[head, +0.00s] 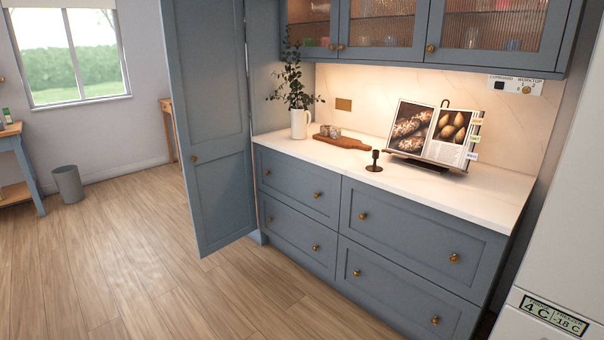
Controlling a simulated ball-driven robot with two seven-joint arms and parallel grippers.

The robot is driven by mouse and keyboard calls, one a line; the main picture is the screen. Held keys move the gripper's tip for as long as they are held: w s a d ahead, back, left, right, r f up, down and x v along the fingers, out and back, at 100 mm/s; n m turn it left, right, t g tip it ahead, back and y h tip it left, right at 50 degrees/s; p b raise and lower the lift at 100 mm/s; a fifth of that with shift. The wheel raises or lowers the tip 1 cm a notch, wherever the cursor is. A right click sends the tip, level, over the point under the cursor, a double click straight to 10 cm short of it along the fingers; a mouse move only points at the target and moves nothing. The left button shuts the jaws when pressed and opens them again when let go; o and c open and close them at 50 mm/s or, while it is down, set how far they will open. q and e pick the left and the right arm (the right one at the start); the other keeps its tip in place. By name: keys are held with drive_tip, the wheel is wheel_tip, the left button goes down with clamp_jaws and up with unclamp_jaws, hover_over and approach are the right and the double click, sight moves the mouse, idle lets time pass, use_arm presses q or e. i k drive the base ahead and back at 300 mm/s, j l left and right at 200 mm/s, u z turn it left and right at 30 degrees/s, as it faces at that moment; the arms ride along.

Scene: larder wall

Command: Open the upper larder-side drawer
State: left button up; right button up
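The blue base cabinet under the white worktop has two columns of drawers with brass knobs. The upper drawer on the larder side (292,184) is at the left, beside the tall blue larder door (213,105). Its front looks flush with the cabinet, so it is shut. One of its knobs (317,195) shows clearly at its right. The lower left drawer (290,233), the upper right drawer (405,228) and the lower right drawer (395,293) also look shut. Neither of my grippers is in view.
The larder door stands swung open, jutting out left of the drawers. Wood floor (200,300) in front is clear. The worktop (440,190) holds a white jug (300,123), wooden board (341,142), candle holder (374,163) and open book (413,130). A white appliance (560,230) stands right.

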sight(315, 191)
drive_tip(key=i+j+u, duration=0.15)
drive_tip(key=i+u, duration=0.25)
drive_tip(key=i, duration=0.4)
drive_tip(key=i+l+u, duration=0.15)
drive_tip(key=i+u, duration=0.25)
drive_tip(key=i, duration=0.4)
